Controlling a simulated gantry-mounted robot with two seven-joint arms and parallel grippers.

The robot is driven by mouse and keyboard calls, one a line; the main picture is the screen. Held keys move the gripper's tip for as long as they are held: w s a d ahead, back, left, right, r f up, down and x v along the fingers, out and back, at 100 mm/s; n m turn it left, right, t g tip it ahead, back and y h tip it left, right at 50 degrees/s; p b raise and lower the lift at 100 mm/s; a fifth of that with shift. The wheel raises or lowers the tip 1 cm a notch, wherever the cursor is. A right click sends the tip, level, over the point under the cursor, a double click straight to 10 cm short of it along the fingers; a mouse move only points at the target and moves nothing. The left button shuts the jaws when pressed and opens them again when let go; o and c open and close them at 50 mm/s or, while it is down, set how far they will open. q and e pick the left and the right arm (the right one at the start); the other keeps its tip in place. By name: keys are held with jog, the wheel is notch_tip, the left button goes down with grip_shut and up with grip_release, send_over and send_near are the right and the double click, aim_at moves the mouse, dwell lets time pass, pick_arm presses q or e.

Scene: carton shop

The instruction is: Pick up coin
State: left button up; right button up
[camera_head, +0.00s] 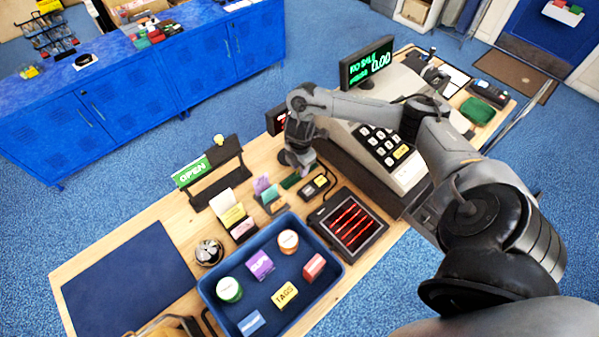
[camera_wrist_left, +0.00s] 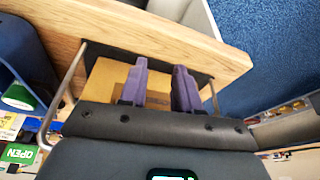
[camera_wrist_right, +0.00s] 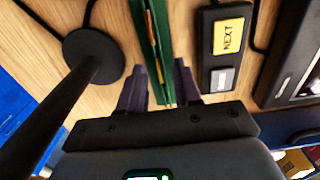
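I cannot make out a coin in any view. My right gripper (camera_head: 293,168) hangs low over the wooden counter, left of the cash register. In the right wrist view, the right gripper's (camera_wrist_right: 159,85) two purple fingers stand apart on either side of a narrow green holder (camera_wrist_right: 152,45) with red and yellow bits inside; I cannot tell whether they touch it. My left gripper (camera_wrist_left: 160,85) is open and empty above a tan panel (camera_wrist_left: 105,80) beside the counter's wooden edge. I cannot make out the left gripper in the head view.
A blue tray (camera_head: 215,290) with several small items stands at front centre. Beside it are a red-lit scanner (camera_head: 350,222) and a small device marked NEXT (camera_wrist_right: 226,40). The cash register (camera_head: 385,150) stands behind. A dark mat (camera_head: 130,285) lies bare at left. A round black base (camera_wrist_right: 95,55) stands near my right fingers.

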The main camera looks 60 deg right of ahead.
grip_shut()
dwell(0.5)
notch_tip(320, 180, up, 10)
jog(key=p, duration=0.4)
dwell(0.4)
dwell(0.5)
